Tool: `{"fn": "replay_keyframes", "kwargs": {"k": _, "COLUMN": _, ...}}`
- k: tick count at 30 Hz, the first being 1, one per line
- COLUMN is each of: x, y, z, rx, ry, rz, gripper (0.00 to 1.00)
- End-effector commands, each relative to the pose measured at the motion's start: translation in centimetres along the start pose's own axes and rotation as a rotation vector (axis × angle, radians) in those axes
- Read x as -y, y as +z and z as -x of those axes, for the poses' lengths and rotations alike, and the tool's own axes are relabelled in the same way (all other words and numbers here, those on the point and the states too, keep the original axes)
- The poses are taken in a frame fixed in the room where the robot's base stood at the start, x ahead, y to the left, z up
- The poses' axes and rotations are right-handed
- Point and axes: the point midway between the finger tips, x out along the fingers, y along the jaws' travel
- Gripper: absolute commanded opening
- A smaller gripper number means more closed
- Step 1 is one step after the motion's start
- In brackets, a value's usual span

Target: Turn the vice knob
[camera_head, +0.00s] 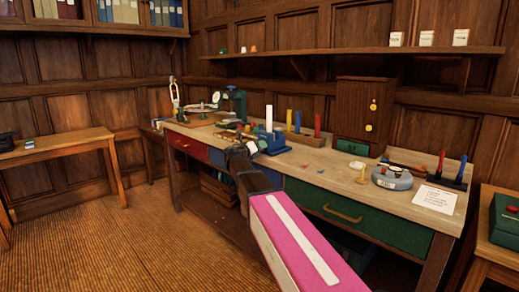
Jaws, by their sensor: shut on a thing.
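A blue vice-like block (273,141) stands at the front edge of the wooden workbench, near the middle. My gripper (250,148) is at its left front side, at about the height of the bench top. It is shut on a small part there, which appears to be the vice knob. The jaws and my dark wrist hide most of the knob, so its turn angle cannot be told. My pink arm link with a white stripe runs from the bottom of the view up to the wrist.
The workbench (330,165) has a red drawer at left and a green drawer (370,217) at right. A green machine (234,101) stands behind the gripper. Colored upright pieces, a dark cabinet (362,112) and a grey round device (392,178) stand farther right. Open floor lies at left.

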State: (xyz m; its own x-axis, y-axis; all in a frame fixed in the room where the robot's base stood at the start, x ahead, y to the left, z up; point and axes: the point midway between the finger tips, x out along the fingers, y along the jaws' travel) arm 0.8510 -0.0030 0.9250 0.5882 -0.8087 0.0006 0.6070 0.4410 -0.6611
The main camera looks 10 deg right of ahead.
Motion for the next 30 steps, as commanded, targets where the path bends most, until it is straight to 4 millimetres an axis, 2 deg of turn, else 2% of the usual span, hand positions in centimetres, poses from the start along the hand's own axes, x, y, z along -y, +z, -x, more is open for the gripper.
{"fn": "replay_keyframes", "kwargs": {"k": 15, "x": 0.05, "y": -0.16, "z": 0.08, "rx": -0.003, "ry": 0.003, "rz": 0.442, "gripper": 0.26}}
{"fn": "replay_keyframes", "kwargs": {"k": 21, "x": 0.08, "y": -0.16, "z": 0.08, "rx": -0.004, "ry": 0.003, "rz": 0.548, "gripper": 0.26}}
{"fn": "replay_keyframes", "kwargs": {"k": 30, "x": 0.10, "y": -0.16, "z": 0.09, "rx": -0.004, "ry": 0.003, "rz": 0.618, "gripper": 0.26}}
